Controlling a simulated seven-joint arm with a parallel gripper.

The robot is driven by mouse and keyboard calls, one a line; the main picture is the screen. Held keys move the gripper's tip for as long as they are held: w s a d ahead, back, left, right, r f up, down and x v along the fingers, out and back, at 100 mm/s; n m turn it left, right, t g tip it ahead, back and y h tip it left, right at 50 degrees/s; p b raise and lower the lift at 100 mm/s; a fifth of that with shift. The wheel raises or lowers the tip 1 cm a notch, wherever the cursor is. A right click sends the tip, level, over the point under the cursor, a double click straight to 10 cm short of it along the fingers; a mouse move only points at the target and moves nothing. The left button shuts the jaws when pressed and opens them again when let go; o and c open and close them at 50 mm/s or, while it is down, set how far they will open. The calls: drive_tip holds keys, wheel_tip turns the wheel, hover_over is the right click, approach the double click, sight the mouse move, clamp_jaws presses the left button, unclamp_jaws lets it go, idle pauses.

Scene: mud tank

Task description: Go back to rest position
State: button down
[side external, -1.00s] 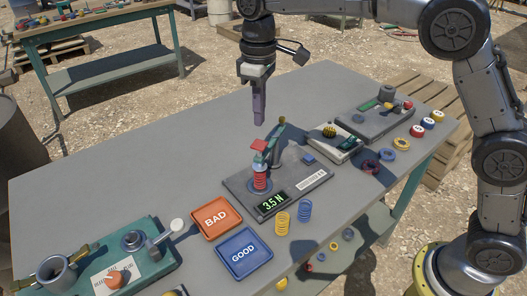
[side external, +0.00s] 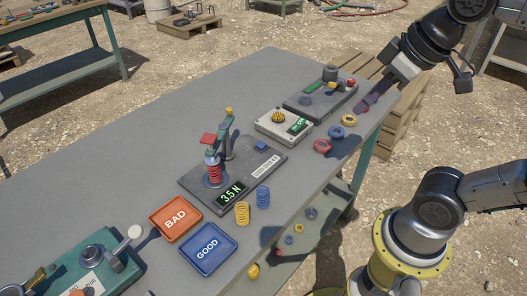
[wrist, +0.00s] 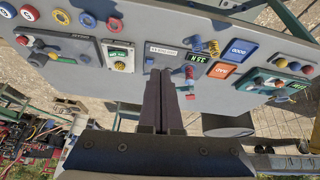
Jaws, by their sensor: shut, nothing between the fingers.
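In the wrist view the two fingers of my gripper (wrist: 160,85) lie side by side and point toward the workbench (wrist: 225,22). In the side view the fingertips overlap the bench's right edge; I cannot tell their height over it.
The bench (side external: 120,140) bears a spring tester (side external: 270,165) reading 3.5 N with a red spring, an orange BAD tray (side external: 174,218), a blue GOOD tray (side external: 207,248), a yellow spring (side external: 242,213), a blue spring (side external: 263,197), and coloured rings. A wooden pallet (side external: 405,112) stands beyond.

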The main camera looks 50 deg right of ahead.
wheel_tip(320, 180, down, 6)
drive_tip(key=s+m, duration=0.1)
drive_tip(key=s, duration=0.1)
drive_tip(key=shift+s+r, duration=0.15)
drive_tip(key=shift+r, duration=0.05)
